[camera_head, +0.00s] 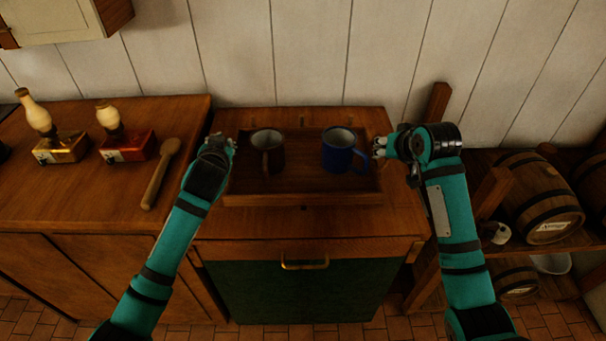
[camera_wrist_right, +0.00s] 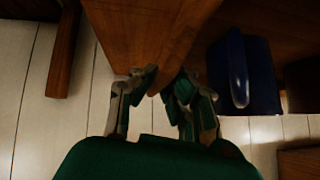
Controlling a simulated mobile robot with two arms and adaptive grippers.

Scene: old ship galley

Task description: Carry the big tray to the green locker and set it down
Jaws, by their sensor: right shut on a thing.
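The big wooden tray (camera_head: 300,199) is level over the wooden top of the green locker (camera_head: 304,290). I cannot tell whether it rests on it or hangs just above. A dark brown mug (camera_head: 268,150) and a blue mug (camera_head: 341,149) stand upright in it. My right gripper (camera_head: 380,147) is shut on the tray's right side; in the right wrist view its fingers (camera_wrist_right: 162,88) close on the wooden edge, with the blue mug (camera_wrist_right: 244,75) beside them. My left gripper (camera_head: 230,145) is at the tray's left side; its fingers are too small to read.
Barrels (camera_head: 541,198) lie on a rack at the right. The locker's front has a brass handle (camera_head: 304,266). Its top is bare in front of the tray.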

